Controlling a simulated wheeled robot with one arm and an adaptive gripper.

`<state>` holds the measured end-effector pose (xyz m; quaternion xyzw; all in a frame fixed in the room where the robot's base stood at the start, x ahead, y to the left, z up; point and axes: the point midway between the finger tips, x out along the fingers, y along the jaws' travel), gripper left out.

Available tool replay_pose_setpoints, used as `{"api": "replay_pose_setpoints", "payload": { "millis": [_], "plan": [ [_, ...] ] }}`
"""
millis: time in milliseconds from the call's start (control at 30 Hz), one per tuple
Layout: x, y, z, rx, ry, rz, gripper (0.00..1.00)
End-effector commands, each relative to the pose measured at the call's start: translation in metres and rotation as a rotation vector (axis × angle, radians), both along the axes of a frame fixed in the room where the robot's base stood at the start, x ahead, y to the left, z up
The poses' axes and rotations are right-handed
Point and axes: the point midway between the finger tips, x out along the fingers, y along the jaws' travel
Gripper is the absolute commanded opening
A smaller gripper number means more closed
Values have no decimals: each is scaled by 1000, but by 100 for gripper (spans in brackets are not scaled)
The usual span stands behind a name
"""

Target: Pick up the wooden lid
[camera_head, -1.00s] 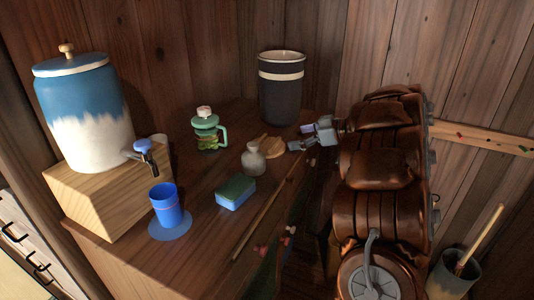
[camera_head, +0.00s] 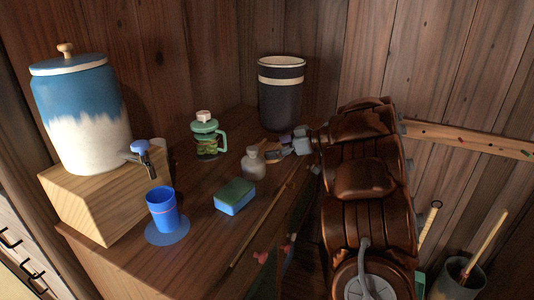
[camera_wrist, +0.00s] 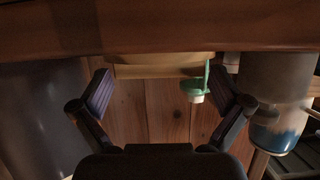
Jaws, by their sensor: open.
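The wooden lid (camera_head: 268,153) is a small light-brown disc lying on the brown counter, partly hidden by the white bottle and my gripper. In the wrist view, which is upside down, a tan wooden shape that looks like the lid (camera_wrist: 165,70) spans the gap between my fingers, beyond them. My gripper (camera_head: 287,142) is at the lid's right side in the head view, low over the counter. Its fingers are spread wide and empty in the wrist view (camera_wrist: 165,100). Contact with the lid cannot be told.
A small white bottle (camera_head: 253,164) stands just in front of the lid. A dark bin (camera_head: 281,100) stands behind. A thin stick (camera_head: 262,225) lies along the counter's front.

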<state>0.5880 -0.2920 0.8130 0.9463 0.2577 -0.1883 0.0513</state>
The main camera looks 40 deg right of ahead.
Motion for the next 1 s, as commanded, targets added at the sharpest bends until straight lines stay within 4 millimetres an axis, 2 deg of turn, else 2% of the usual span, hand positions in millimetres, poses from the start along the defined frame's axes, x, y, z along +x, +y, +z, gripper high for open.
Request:
{"api": "replay_pose_setpoints", "payload": {
  "millis": [100,533,833,1000],
  "plan": [
    [0,0,0,0,0,0,98],
    [0,-1,0,0,0,-1,54],
    [0,-1,3,0,0,-1,54],
    [-1,-1,18,-1,0,-2,54]
  ]
}}
